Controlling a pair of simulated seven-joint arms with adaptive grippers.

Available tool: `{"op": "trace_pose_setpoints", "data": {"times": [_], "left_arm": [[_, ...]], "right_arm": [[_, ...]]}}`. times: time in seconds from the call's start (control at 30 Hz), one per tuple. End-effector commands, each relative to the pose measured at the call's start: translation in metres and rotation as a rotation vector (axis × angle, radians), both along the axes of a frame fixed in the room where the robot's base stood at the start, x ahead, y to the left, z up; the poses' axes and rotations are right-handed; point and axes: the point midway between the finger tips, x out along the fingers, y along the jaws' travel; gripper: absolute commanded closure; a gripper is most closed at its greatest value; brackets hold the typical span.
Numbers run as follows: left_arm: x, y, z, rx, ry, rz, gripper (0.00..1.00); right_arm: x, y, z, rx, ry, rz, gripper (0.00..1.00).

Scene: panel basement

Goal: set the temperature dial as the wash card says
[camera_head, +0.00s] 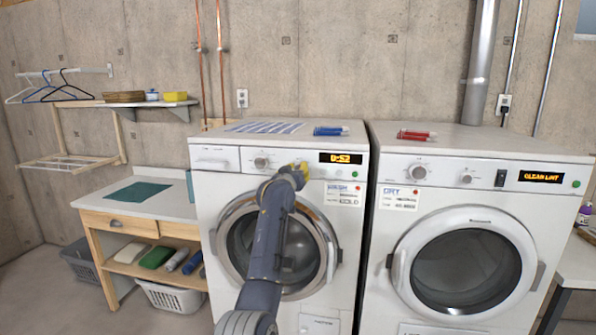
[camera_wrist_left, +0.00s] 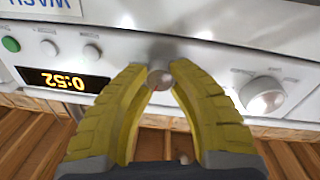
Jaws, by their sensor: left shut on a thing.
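My left gripper (camera_head: 301,168) is at the washer's control panel, between the large knob and the display. In the left wrist view its yellow fingers (camera_wrist_left: 160,75) are shut on a small round dial (camera_wrist_left: 159,74), which the gripper hides in the head view. My right gripper is not in view.
The washer's large knob (camera_head: 261,162) is left of the gripper, and its display (camera_head: 341,158) reads 0:52. A green button (camera_wrist_left: 11,45) and two small knobs are near the display. The dryer (camera_head: 465,240) stands to the right with its own card (camera_head: 400,199).

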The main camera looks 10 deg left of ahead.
Motion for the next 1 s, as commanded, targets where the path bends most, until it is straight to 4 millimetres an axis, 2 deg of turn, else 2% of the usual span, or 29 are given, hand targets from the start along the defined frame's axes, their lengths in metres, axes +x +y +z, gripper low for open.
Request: {"op": "trace_pose_setpoints", "data": {"times": [0.2,0.5,1.0], "left_arm": [[0.0002,0.0003,-0.0011,-0.169,0.010,0.001,1.00],[0.0002,0.0004,-0.0014,-0.320,0.018,0.001,1.00],[0.0002,0.0002,-0.0017,-0.383,0.022,0.001,1.00]], "right_arm": [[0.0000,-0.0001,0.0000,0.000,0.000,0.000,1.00],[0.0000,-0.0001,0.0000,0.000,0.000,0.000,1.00],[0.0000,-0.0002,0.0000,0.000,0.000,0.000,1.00]]}}
